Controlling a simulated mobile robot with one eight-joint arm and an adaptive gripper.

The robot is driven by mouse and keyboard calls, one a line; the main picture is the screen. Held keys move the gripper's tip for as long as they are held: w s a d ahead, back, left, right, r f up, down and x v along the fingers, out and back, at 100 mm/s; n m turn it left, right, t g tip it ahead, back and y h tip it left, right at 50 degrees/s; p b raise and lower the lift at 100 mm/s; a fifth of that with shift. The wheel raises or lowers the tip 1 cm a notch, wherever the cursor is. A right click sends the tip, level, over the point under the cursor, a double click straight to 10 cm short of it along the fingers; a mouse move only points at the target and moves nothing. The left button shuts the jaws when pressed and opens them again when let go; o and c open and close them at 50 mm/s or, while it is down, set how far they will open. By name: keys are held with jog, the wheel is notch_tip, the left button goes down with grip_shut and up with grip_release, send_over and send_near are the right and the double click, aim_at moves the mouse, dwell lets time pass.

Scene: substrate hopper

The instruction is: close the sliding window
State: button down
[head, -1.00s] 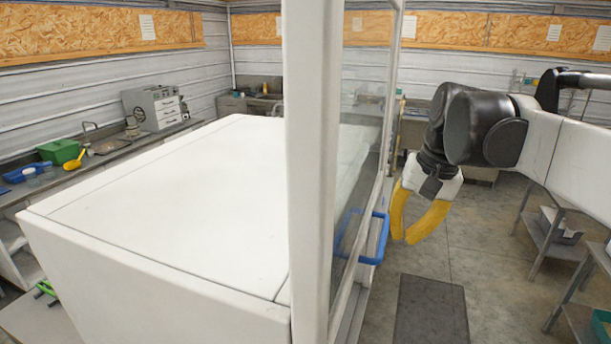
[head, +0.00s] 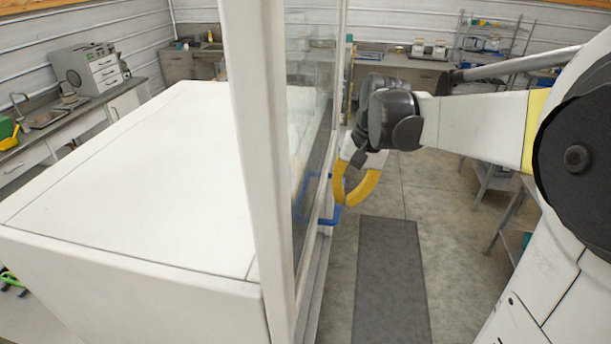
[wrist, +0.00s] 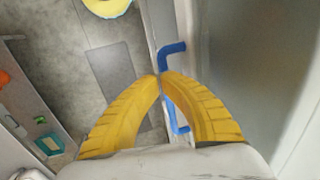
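The sliding window's clear pane (head: 309,110) stands upright in a white frame (head: 262,150) on the right side of a large white cabinet. A blue bar handle (head: 329,222) sits low on its outer side; it also shows in the wrist view (wrist: 172,54). My gripper (head: 351,204) has two curved yellow fingers and hangs just right of the handle. In the wrist view, its fingertips (wrist: 160,77) meet in front of the handle bar, and the right finger hides part of it. I cannot tell whether the tips touch the handle.
The white cabinet top (head: 140,170) fills the left and is bare. A dark mat (head: 390,280) lies on the open floor right of the window. A metal shelf rack (head: 487,60) and counters with equipment stand behind.

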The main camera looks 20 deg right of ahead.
jog(key=shift+w+a+f, duration=0.1)
jog(key=shift+f, duration=0.65)
jog(key=shift+w+a+f, duration=0.1)
jog(key=shift+f, duration=0.6)
notch_tip(320, 180, down, 53)
jog(key=b, duration=3.9)
jog(key=shift+r, duration=0.15)
notch_tip(320, 180, up, 14)
jog(key=s+d+p, duration=0.1)
jog(key=d+p, duration=0.1)
jog(key=p, duration=0.4)
jog(key=shift+s+p, duration=0.25)
jog(key=shift+p, duration=0.05)
jog(key=shift+d, duration=0.1)
